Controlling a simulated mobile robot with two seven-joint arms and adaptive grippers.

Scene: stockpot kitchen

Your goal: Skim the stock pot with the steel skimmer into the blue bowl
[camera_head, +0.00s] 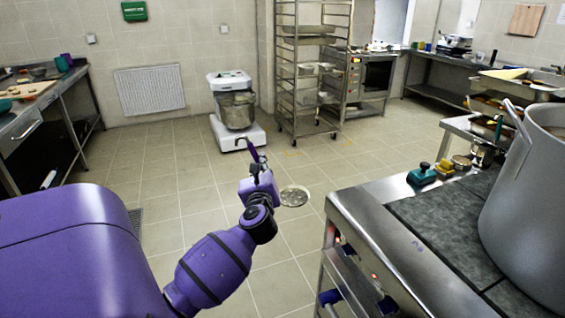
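The large grey stock pot (520,205) stands on the dark stove top at the right edge, partly cut off; little of its inside shows. My purple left arm reaches in from the lower left. Its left gripper (256,155) is over the open floor, left of the stove and apart from the pot. Its fingers are too small to tell open from shut. A round perforated metal disc (294,196) shows just right of the gripper; I cannot tell whether it is a floor drain or the skimmer's head. I cannot make out the blue bowl. My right gripper is out of view.
The stove (400,250) has a steel front edge with knobs. A teal and yellow item (422,174) and a small metal bowl (461,163) stand behind it. A mixer (236,112) and a rack (307,80) stand at the back.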

